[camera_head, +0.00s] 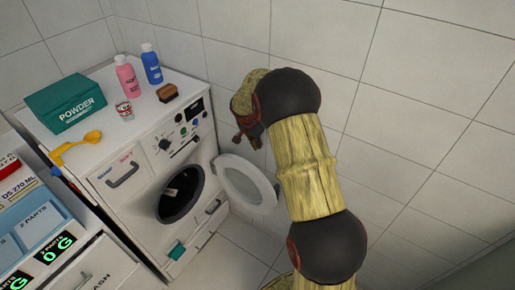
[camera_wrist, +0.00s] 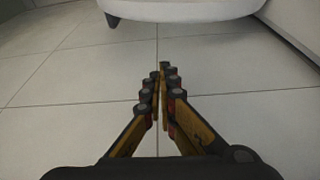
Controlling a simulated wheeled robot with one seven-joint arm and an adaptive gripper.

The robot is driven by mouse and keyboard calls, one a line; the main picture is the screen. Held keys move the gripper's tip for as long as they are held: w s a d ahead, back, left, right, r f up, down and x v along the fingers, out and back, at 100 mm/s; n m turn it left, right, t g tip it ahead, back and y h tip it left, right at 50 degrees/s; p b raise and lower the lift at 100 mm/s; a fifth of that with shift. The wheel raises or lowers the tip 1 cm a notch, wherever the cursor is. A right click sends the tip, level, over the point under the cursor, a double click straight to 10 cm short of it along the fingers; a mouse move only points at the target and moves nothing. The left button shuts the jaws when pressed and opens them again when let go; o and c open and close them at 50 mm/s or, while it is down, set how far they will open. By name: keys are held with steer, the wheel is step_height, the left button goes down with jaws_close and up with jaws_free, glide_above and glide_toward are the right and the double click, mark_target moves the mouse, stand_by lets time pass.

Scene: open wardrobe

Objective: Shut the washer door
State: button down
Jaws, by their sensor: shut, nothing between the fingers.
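The white washer (camera_head: 150,165) stands against the tiled wall in the head view, with its round dark drum opening (camera_head: 180,193) uncovered. Its round white door (camera_head: 246,182) hangs open to the right of the opening. My gripper (camera_head: 250,140) is above the door, on its right side near the wall, with no visible contact. In the wrist view the gripper's fingers (camera_wrist: 160,80) are together and empty over floor tiles. A curved white edge (camera_wrist: 185,10), likely the door's rim, shows at the top of that view.
On the washer top are a green powder box (camera_head: 66,101), a pink bottle (camera_head: 127,76), a blue bottle (camera_head: 152,64), a small can (camera_head: 124,110), a brown brush (camera_head: 167,93) and a yellow scoop (camera_head: 91,137). Another unit (camera_head: 35,220) stands at left. Tiled floor (camera_head: 232,242) is clear.

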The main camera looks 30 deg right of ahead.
steer(key=b+x, duration=0.2)
steer(key=x, duration=0.7)
steer(key=a, duration=0.2)
steer(key=s+a+b, duration=0.1)
steer(key=a, duration=0.1)
steer(key=shift+s+r, duration=0.15)
steer(key=shift+a, duration=0.1)
